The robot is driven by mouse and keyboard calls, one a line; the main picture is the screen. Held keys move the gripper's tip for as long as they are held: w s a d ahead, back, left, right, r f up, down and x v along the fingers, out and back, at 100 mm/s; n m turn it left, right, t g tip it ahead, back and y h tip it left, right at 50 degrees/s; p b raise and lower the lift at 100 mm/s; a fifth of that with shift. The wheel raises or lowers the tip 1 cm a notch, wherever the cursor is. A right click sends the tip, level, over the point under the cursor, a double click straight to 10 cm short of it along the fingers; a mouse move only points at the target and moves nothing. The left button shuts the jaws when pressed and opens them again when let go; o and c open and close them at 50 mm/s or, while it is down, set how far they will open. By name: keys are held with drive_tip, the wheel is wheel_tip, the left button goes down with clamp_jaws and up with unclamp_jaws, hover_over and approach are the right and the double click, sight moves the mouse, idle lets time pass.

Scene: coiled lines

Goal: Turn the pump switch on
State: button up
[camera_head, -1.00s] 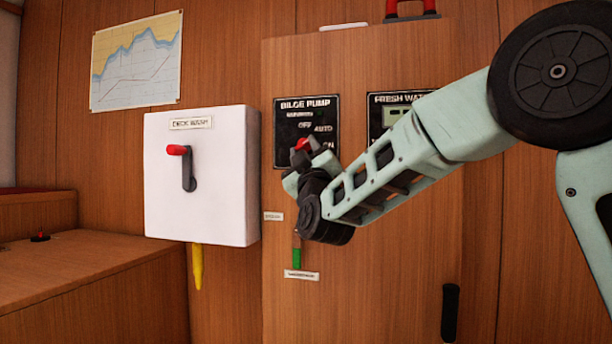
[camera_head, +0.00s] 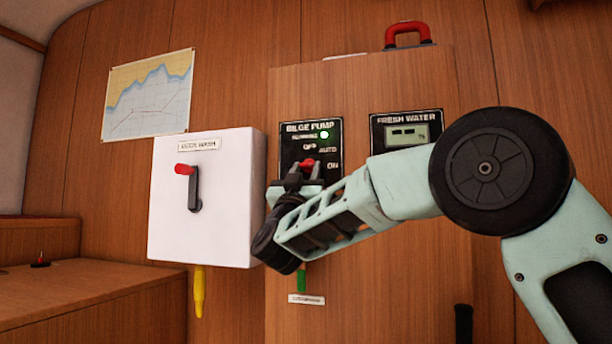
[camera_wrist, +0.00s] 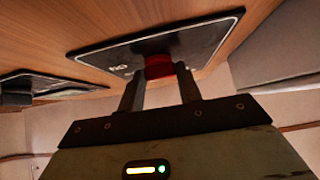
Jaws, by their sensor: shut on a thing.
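The black bilge pump panel (camera_head: 291,147) is on the wooden cabinet front, with OFF, AUTO and ON marks around its red switch knob (camera_head: 308,165). My gripper (camera_head: 306,174) is at the panel, shut on the red knob. In the wrist view the red knob (camera_wrist: 158,67) sits between the two fingers of my gripper (camera_wrist: 160,88), against the panel (camera_wrist: 205,42). The fingers partly hide the knob, so I cannot tell exactly which mark it points to.
A white deck wash box (camera_head: 225,215) with a red-tipped lever (camera_head: 194,188) stands out to the left. The fresh water panel (camera_head: 422,130) is to the right, close above my arm. A green-handled item (camera_head: 301,281) is below my gripper. A red handle (camera_head: 408,33) tops the cabinet.

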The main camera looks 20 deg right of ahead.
idle(0.3)
drive_tip(key=o, duration=1)
drive_tip(key=p+v, duration=0.3)
drive_tip(key=v, duration=1.4)
drive_tip(key=shift+s+a+f, duration=0.1)
drive_tip(key=shift+a+f, duration=0.05)
drive_tip(key=shift+f, duration=0.05)
